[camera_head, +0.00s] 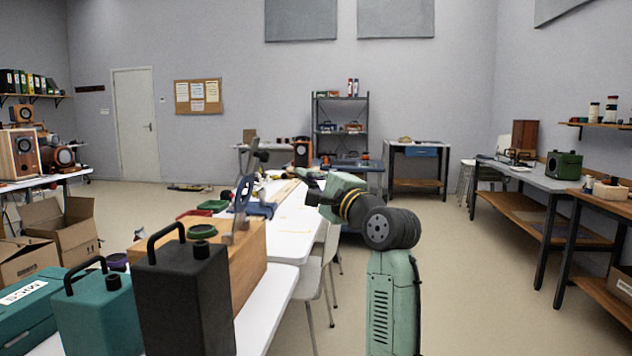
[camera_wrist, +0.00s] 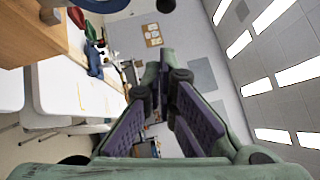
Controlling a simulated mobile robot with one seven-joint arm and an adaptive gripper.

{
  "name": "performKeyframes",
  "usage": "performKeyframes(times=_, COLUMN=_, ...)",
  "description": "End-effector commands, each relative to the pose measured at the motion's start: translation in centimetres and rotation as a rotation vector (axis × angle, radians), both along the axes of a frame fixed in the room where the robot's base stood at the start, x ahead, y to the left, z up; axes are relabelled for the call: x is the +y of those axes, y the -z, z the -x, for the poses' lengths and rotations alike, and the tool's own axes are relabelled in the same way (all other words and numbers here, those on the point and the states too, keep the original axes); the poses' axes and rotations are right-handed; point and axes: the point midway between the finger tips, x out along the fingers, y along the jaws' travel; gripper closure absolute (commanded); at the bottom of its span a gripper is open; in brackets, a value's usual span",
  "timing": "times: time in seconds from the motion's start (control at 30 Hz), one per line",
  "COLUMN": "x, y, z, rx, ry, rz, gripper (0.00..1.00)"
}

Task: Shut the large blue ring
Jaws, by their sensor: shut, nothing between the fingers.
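A blue ring (camera_head: 242,193), seen nearly edge-on, stands upright on a grey mount on top of a long wooden box (camera_head: 248,262) on the white table. In the wrist view part of a dark blue curved band (camera_wrist: 100,5) is cut off by the top edge, above the wooden box (camera_wrist: 30,35); I take it for the same ring. I cannot tell whether the ring is open or shut. My gripper (camera_head: 308,188) is to the right of the ring and apart from it, in the air by the table's right edge. Its purple-padded fingers (camera_wrist: 165,85) are shut and empty.
A black can (camera_head: 185,300) and a teal can (camera_head: 98,315), both with handles, stand in front of the box. Red and green trays (camera_head: 213,205) and a blue cloth (camera_head: 258,210) lie beyond it. A white chair (camera_head: 318,265) is by the table's right side.

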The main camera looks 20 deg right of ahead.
Motion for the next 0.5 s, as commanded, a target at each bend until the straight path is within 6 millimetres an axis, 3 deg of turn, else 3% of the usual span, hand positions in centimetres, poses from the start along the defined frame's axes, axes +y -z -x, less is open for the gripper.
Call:
performKeyframes(times=0.17, x=0.7, y=-0.9, z=-3.7, rx=0.001, ry=0.000, rz=0.001, gripper=1.00)
performKeyframes(times=0.3, x=2.5, y=-1.4, z=-4.7, rx=-0.002, ry=0.000, rz=0.003, gripper=1.00)
performKeyframes(times=0.5, x=3.7, y=-1.7, z=-5.5, rx=-0.001, ry=0.002, rz=0.002, gripper=1.00)
